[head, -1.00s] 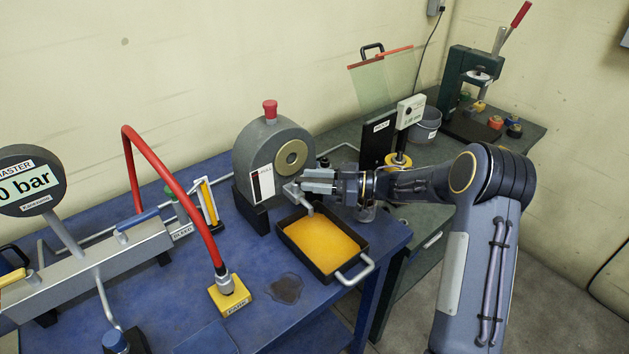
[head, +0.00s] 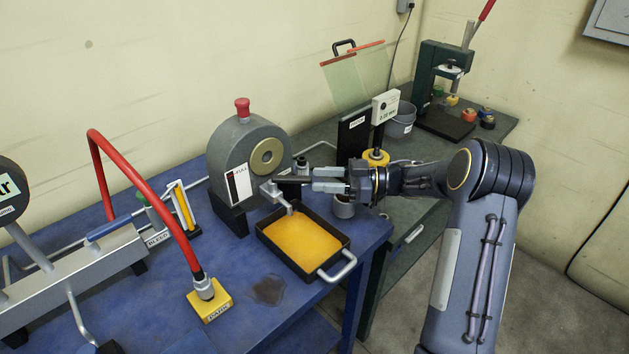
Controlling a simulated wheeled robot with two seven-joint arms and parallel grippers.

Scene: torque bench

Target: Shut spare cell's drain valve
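The spare cell seems to be the grey rounded housing (head: 235,142) with a red knob on top and a brass-coloured disc on its face. Its drain valve (head: 268,190) is low at the front, with a pale spout slanting down over the tray. The valve's dark lever (head: 293,180) points right, roughly level and crosswise to the spout. My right gripper (head: 314,180) is just right of the lever's free end, fingers apart above and below its line, apparently empty. Any slight contact cannot be told. My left gripper is not in view.
A black tray (head: 334,262) of orange liquid stands below the spout, its handle near the bench edge. A small cup (head: 344,209) stands under my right gripper. A red hose (head: 150,180) runs to a yellow block (head: 210,300). A dark stain (head: 268,290) marks the blue bench.

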